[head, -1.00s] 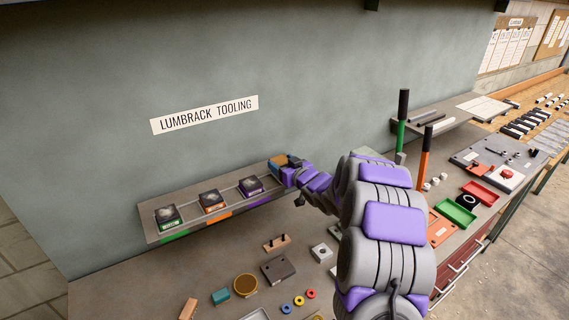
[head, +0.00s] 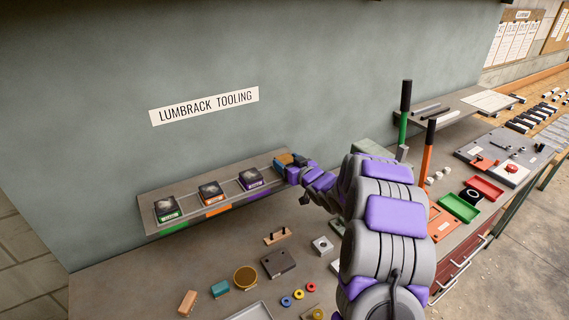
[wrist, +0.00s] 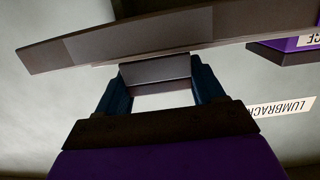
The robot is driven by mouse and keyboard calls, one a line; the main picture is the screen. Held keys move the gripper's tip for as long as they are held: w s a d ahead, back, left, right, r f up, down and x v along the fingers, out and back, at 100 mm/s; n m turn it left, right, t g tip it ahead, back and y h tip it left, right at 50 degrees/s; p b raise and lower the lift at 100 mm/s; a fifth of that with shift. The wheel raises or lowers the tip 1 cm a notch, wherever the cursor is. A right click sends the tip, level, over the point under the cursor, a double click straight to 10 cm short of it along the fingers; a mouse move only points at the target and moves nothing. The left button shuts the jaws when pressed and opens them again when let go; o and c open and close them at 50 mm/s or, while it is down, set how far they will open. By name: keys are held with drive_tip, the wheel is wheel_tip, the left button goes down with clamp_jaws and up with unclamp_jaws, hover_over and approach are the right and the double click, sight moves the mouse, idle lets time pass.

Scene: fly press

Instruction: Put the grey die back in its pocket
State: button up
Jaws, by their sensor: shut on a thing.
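The tooling shelf (head: 190,190) runs along the wall under the sign. Three dark dies stand on it in a row, marked green (head: 168,209), orange (head: 211,192) and purple (head: 251,178). My gripper (head: 284,160) is at the shelf's right end, beside the purple-marked die. In the wrist view its blue fingers (wrist: 157,82) are shut on a grey block, the grey die (wrist: 155,70). The die meets a long dark bar, seemingly the shelf edge, in that picture; whether it touches or sits in a pocket cannot be told. The head view mostly hides the die behind the gripper.
The bench below holds a dark block (head: 278,263), a round brown-topped tin (head: 245,278), a teal block (head: 220,289) and small coloured rings. A green upright handle (head: 403,125) and an orange one (head: 427,155) stand right of my arm. Red (head: 484,188) and green (head: 460,207) trays lie farther right.

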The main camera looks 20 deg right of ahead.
drive_tip(key=shift+d, duration=0.9)
drive_tip(key=shift+a+r+p, duration=0.25)
drive_tip(key=shift+a+p, duration=0.25)
drive_tip(key=shift+a, duration=0.3)
drive_tip(key=shift+s+d+f, duration=0.1)
drive_tip(key=shift+d+f, duration=0.05)
drive_tip(key=shift+d, duration=0.95)
drive_tip(key=shift+a, duration=0.45)
drive_tip(key=shift+a, duration=0.65)
drive_tip(key=shift+d, duration=0.15)
drive_tip(key=shift+d, duration=0.2)
drive_tip(key=shift+a+f+p, duration=0.15)
drive_tip(key=shift+a+p, duration=0.1)
drive_tip(key=shift+p, duration=0.05)
